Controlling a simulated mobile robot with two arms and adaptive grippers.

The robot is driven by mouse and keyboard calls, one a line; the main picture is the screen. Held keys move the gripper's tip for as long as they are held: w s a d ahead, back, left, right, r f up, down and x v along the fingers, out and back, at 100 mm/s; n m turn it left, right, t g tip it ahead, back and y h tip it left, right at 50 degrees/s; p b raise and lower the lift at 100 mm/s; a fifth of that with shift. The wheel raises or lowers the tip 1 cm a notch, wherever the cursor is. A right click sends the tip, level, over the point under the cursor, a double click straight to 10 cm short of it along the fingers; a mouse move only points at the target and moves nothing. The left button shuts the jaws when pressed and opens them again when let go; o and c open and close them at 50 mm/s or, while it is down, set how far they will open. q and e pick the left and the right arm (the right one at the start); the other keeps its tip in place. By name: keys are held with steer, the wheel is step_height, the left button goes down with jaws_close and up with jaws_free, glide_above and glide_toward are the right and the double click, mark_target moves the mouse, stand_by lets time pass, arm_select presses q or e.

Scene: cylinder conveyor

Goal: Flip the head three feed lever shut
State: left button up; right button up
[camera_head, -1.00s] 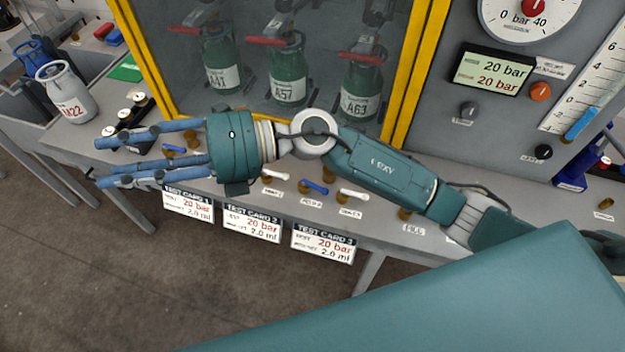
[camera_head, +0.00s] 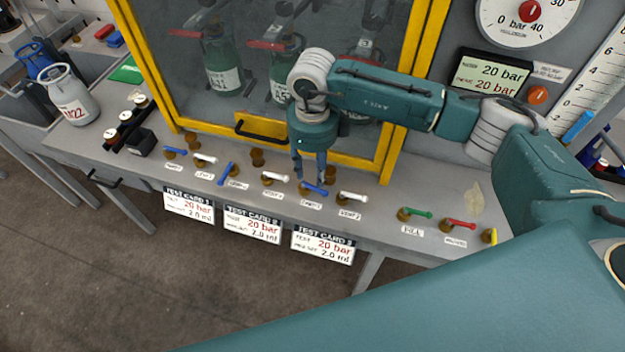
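The head three feed lever seems to be the third blue-handled lever (camera_head: 315,189) on the bench, left of the last white one; its label is too small to read surely. Its handle points right, roughly in line with the white handles beside it. My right gripper (camera_head: 310,180) points down right over this lever, its fingertips at the handle and partly covering it. A narrow gap shows between the fingers; I cannot tell whether they touch the handle. My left gripper is out of view.
Other blue and white levers (camera_head: 226,174) line the bench front, with green, red and yellow ones at right. A yellow-framed cabinet (camera_head: 150,75) with green cylinders stands close behind. A white cylinder (camera_head: 68,95) stands at left. Test cards (camera_head: 322,246) hang on the front edge.

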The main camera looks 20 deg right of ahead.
mark_target(313, 186)
step_height(313, 186, down, 6)
steer(key=shift+r+p, duration=0.1)
steer(key=shift+p, duration=0.4)
jaws_close()
steer(key=b, duration=0.1)
steer(key=n+b, duration=0.1)
steer(key=shift+w+d+f+b, duration=0.1)
steer(key=shift+w+f+b, duration=0.05)
steer(key=shift+f+b, duration=0.15)
steer(key=shift+d+r+n+b, duration=0.1)
steer(key=shift+r+n+b, duration=0.1)
steer(key=shift+n+b, duration=0.45)
steer(key=shift+r, duration=0.15)
